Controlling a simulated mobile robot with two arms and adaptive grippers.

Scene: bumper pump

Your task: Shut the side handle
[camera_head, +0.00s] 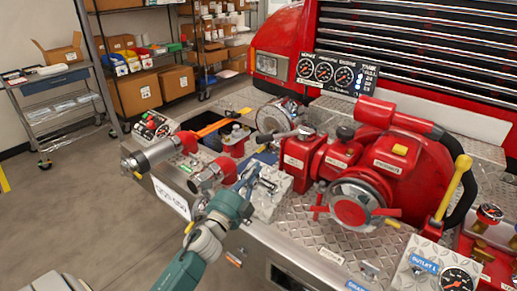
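My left gripper (259,178) is teal with grey fingers and reaches up from the bottom over the front of the bumper. Its fingers look apart, with nothing clearly between them. Two lever handles show, and I cannot tell which one is the side handle. An orange handle (212,127) sticks out up and to the right behind the red fittings, apart from my gripper. A yellow-ended lever (455,185) stands tilted at the right of the red pump (408,165), far from my gripper. My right gripper is not in view.
A silver nozzle (150,156) and a red-capped outlet (207,176) stick out left of my gripper. A round pump cap (358,204) is at its right. Gauge panels (338,74) stand behind. Shelves with boxes (135,92) are at the back left; the floor before them is clear.

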